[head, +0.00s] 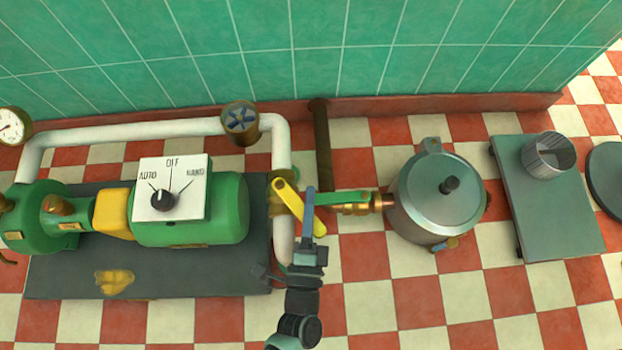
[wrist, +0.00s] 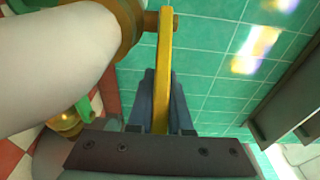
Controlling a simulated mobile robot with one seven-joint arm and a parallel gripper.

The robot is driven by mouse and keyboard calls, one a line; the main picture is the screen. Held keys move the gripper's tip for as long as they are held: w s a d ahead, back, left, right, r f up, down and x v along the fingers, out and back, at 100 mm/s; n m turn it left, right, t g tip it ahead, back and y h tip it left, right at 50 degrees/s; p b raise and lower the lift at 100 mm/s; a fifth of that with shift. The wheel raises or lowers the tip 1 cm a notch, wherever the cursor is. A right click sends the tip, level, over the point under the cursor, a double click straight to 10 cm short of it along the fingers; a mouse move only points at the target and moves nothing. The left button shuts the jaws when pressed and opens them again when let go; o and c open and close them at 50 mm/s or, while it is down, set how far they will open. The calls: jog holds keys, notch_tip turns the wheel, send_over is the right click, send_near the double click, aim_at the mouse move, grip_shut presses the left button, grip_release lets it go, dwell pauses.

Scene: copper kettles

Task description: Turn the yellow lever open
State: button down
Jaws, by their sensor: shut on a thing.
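The yellow lever (head: 287,196) sits on a brass valve on the white pipe (head: 282,150) and slants down to the right. In the wrist view the yellow lever (wrist: 164,55) runs from the brass fitting (wrist: 120,20) at the top down between my fingers. My gripper (head: 309,212) is shut on the free end of the lever. In the wrist view my gripper (wrist: 164,100) has one blue-grey finger on each side of it. The gripped end is partly hidden by the fingers.
A green lever (head: 343,197) on a brass fitting stands close to the right, beside the metal pot (head: 437,195). A green pump (head: 222,215) with a dial plate (head: 184,178) is at the left.

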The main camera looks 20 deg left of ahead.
jog(key=shift+d, duration=0.1)
jog(key=c, duration=0.8)
grip_release()
jog(key=shift+c, duration=0.2)
jog(key=shift+s, duration=0.1)
jog(key=p+v, duration=0.4)
jog(key=v, duration=0.8)
jog(key=shift+s, duration=0.4)
